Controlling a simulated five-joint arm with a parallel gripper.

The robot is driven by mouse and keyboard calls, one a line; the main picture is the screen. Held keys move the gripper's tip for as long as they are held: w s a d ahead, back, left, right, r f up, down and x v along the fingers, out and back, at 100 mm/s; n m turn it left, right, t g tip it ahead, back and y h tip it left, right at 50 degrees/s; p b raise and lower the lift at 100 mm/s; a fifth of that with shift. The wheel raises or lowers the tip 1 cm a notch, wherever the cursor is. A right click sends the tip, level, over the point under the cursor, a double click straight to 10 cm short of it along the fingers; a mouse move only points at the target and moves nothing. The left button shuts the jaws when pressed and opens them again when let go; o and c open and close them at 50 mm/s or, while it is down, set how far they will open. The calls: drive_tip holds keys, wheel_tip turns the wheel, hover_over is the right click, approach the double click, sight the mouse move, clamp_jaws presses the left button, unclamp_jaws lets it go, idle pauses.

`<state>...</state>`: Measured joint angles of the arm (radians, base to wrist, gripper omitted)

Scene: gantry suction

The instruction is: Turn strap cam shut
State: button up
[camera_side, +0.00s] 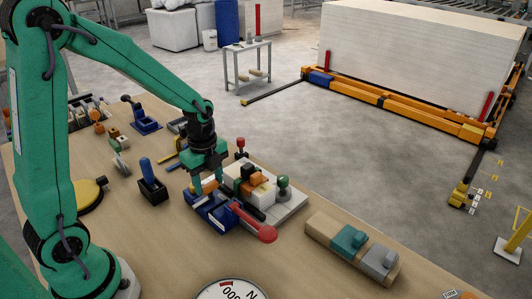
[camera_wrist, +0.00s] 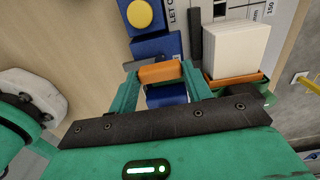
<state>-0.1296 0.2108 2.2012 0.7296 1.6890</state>
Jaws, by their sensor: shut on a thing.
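My gripper (camera_side: 207,183) points down over a blue fixture (camera_side: 212,212) on the wooden bench. In the wrist view, the gripper (camera_wrist: 160,73) has its green fingers on either side of an orange block (camera_wrist: 160,71) and is shut on it. A blue part (camera_wrist: 167,95) shows below the orange block, between the fingers. I take the orange block to be the strap cam, but no label confirms it. A red-ended lever (camera_side: 256,224) lies beside the blue fixture. How far the cam is turned cannot be told.
A grey board (camera_side: 290,208) carrying a small white stack (camera_side: 262,194) stands close right of my gripper. A wooden block with teal and grey parts (camera_side: 352,244) lies further right. A blue-handled tool (camera_side: 148,172) stands left. A round dial (camera_side: 230,291) is at the front.

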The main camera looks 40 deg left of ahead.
drive_tip(key=n, duration=1.3)
drive_tip(key=shift+n, duration=0.3)
drive_tip(key=shift+r+n, duration=0.1)
drive_tip(key=shift+n, duration=2)
drive_tip(key=o, duration=1)
